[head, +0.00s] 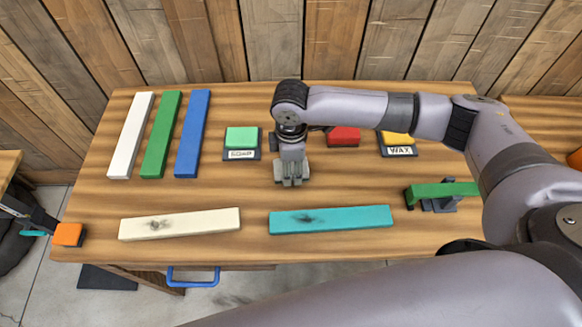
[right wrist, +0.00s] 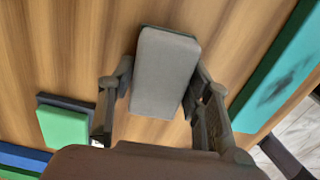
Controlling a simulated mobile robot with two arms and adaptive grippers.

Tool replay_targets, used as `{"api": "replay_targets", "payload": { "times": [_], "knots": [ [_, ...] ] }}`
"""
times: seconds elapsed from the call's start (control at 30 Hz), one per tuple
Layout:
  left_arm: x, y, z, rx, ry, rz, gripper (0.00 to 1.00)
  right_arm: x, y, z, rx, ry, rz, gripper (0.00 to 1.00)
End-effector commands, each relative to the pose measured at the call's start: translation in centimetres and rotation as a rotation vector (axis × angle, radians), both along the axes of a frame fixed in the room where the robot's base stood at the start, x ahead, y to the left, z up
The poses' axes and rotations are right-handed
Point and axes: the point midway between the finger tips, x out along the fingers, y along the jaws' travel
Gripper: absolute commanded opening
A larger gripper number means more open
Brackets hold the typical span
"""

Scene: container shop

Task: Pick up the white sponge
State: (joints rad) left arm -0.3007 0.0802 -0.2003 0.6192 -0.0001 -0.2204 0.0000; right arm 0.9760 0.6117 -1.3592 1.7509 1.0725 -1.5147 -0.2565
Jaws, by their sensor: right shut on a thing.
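A pale grey-white block, the white sponge (right wrist: 165,75), sits between the fingers of my right gripper (right wrist: 160,95) in the right wrist view. It has a dark edge along its far end. Both fingers press on its sides. In the head view my right gripper (head: 291,178) is over the middle of the wooden table, pointing down, and mostly hides the sponge. I cannot tell whether the sponge touches the table.
A green block lies on the SOAP plate (head: 241,155); a red block (head: 343,136) and the WAX plate (head: 398,151) are to the right. White, green and blue boards (head: 192,135) lie left. Smudged cream (head: 180,224) and teal (head: 330,219) boards lie in front.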

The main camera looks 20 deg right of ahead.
Motion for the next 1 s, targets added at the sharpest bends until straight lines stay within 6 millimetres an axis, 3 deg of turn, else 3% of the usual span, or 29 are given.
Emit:
{"api": "replay_targets", "payload": {
  "times": [0.17,0.37,0.57,0.8,1.0],
  "knots": [
    [0.1,0.0,0.0,0.000,-0.001,0.000,0.40,0.0,0.0,0.2,0.001,-0.001,0.000,0.22],
    [0.1,0.0,-0.1,0.000,-0.002,0.000,0.40,0.1,0.0,1.9,0.002,-0.002,0.000,0.22],
    [0.1,-0.1,-0.2,0.000,-0.002,0.000,0.40,0.1,0.0,6.3,0.002,-0.006,0.001,0.22],
    [0.1,-0.1,-0.4,-0.001,-0.003,0.001,0.40,0.2,0.1,13.5,0.002,-0.006,0.000,0.22],
    [0.2,-0.1,-0.5,-0.001,-0.003,0.001,0.40,0.1,0.1,17.7,0.001,-0.003,0.001,0.22]
  ]
}}
